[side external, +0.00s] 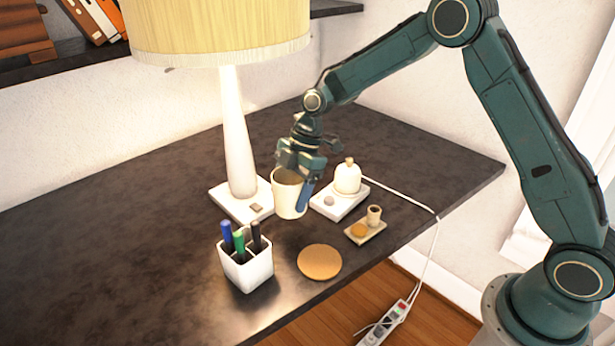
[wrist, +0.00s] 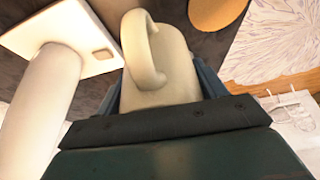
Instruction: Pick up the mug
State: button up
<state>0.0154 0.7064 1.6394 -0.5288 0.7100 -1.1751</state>
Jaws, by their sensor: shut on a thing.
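The mug (side external: 288,196) is white and cup-shaped, standing roughly upright in the side view, just right of the lamp's base. My gripper (side external: 302,182) comes down from above, with its fingers at the mug's rim and side. It is shut on the mug. In the wrist view the mug (wrist: 170,65) sits between the fingers of my gripper (wrist: 160,95), and its curved handle shows on the left. Whether the mug touches the table or hangs just above it, I cannot tell.
The lamp (side external: 236,140) stands close left of the mug. A pen holder (side external: 247,270) and a round coaster (side external: 319,262) are in front. A white stand with a bell-shaped item (side external: 347,180) and a small tray (side external: 371,232) are to the right. The dark table (side external: 120,225) is clear at left.

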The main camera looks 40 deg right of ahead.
jog(key=shift+r, duration=0.7)
